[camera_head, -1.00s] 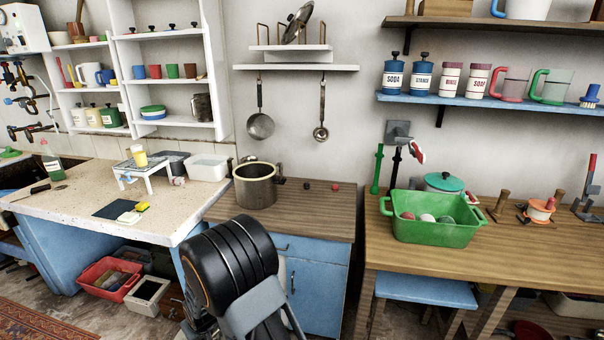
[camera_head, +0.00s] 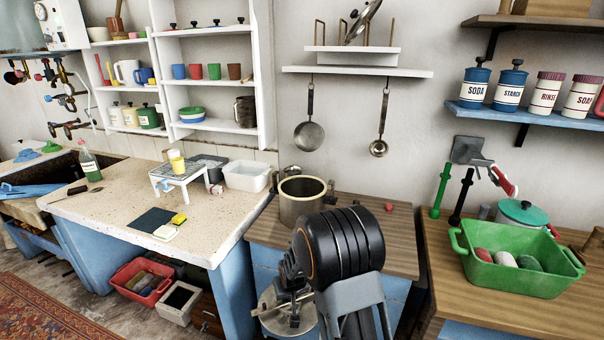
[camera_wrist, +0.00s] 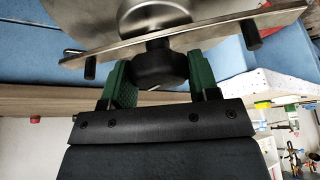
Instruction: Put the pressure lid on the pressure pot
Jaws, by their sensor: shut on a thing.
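The pressure pot (camera_head: 303,207) is a metal pot with a pale rim. It stands open on the wooden counter in the head view. The pressure lid (camera_wrist: 150,20) is a grey metal disc with a dark knob and a crossbar with dark end pins. My gripper (camera_wrist: 162,66) is shut on the lid's knob between its green fingers. In the head view the lid (camera_head: 291,318) shows low in front of the blue cabinet, below the counter top and nearer than the pot. My dark arm hides part of the lid and most of the gripper there.
A small red item (camera_head: 389,207) lies on the wooden counter (camera_head: 395,240) right of the pot. A white tub (camera_head: 247,176) stands left of it. A ladle (camera_head: 379,147) and a skimmer (camera_head: 309,134) hang behind. A green basin (camera_head: 520,272) is on the right table.

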